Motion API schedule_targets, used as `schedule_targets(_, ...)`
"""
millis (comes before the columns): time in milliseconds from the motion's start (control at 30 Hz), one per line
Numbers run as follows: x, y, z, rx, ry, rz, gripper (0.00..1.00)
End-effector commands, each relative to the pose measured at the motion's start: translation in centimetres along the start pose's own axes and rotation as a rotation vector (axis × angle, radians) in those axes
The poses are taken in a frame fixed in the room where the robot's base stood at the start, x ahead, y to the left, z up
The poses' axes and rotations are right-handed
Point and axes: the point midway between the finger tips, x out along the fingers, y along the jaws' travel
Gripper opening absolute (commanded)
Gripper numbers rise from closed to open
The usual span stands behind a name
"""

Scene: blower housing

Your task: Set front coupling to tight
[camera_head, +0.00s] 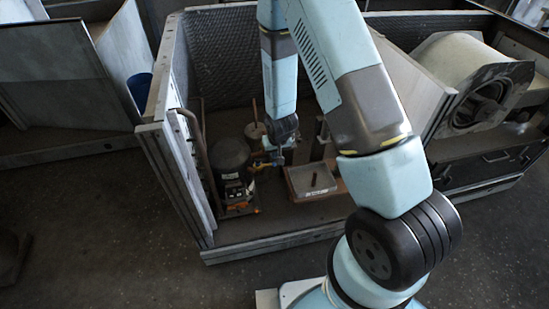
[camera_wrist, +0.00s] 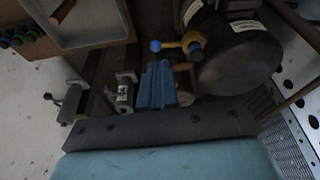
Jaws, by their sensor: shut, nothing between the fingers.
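A yellow ring-shaped coupling (camera_wrist: 193,43) with a blue ball-ended lever (camera_wrist: 156,46) sits beside a dark rounded housing in the wrist view. I take it for the front coupling. In the head view a small blue and yellow part (camera_head: 258,166) shows right of the dark cylinder, close to my gripper (camera_head: 278,158). In the wrist view my gripper (camera_wrist: 157,66) shows as blue fingers, shut and empty, a little below the lever. They appear apart from it, but depth is hard to judge. No tight marking can be read.
The dark housing (camera_head: 231,158) stands left of my gripper inside the metal enclosure (camera_head: 163,130). A tray (camera_head: 302,193) lies to the right and shows at top left in the wrist view (camera_wrist: 118,30). A pipe (camera_head: 199,150) runs along the left wall.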

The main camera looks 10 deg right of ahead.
Motion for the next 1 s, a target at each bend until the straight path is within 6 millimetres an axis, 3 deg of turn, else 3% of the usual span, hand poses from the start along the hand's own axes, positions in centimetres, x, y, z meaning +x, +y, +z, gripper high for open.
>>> schedule_targets(200, -1.1, 0.1, -0.1, 0.002, 0.000, 0.000, 0.00)
schedule_targets(767, -1.3, 0.2, -0.1, 0.004, 0.000, 0.001, 0.00)
schedule_targets(867, -2.0, 0.4, -0.5, 0.007, 0.004, 0.001, 0.00)
schedule_targets(1000, -4.8, 0.9, -1.9, 0.017, 0.016, 0.001, 0.00)
